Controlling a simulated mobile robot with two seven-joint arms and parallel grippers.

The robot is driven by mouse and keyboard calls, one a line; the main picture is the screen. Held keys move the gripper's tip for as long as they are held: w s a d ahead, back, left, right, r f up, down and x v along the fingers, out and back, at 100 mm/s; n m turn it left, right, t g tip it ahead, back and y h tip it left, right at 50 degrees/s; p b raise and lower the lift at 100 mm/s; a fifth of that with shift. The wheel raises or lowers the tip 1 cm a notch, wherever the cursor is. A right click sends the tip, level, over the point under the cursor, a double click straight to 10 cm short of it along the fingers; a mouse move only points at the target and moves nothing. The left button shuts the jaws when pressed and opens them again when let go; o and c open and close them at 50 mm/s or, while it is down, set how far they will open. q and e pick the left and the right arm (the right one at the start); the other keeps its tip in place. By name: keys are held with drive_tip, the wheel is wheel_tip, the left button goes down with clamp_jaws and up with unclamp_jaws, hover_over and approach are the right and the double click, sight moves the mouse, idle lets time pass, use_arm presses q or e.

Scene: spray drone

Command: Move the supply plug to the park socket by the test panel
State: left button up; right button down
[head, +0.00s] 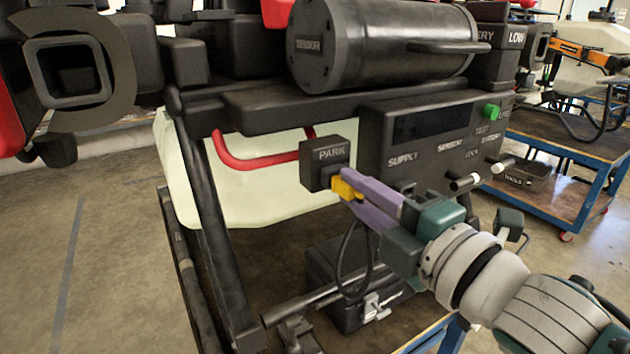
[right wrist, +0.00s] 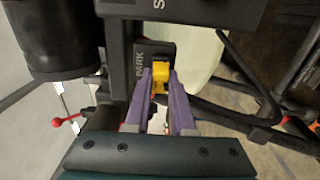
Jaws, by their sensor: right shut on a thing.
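The supply plug is yellow (head: 347,189) with a black cable looping down below it. My right gripper (head: 358,194), with purple fingers, is shut on the plug and holds it right at the face of the black park socket (head: 325,163). In the right wrist view the plug (right wrist: 161,75) sits between the fingertips (right wrist: 161,88), against the PARK block (right wrist: 141,62); I cannot tell how deep it is seated. The black test panel (head: 420,137), with SUPPLY, SENSOR and BATTERY labels and a green button, is just right of the socket. My left gripper is not in view.
The black sensor cylinder (head: 385,45) is above the panel. A red tube (head: 255,163) and the pale tank (head: 190,190) are left of the socket. Black frame legs (head: 215,230) stand at left. A blue cart (head: 570,165) with a tools box is at right.

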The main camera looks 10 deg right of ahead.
drive_tip(key=shift+w+a, duration=0.1)
drive_tip(key=shift+w, duration=0.1)
drive_tip(key=c, duration=0.7)
unclamp_jaws()
drive_tip(key=v, duration=0.9)
drive_tip(key=shift+s+b, duration=0.3)
drive_tip(key=shift+s, duration=0.05)
drive_tip(key=shift+d, duration=0.2)
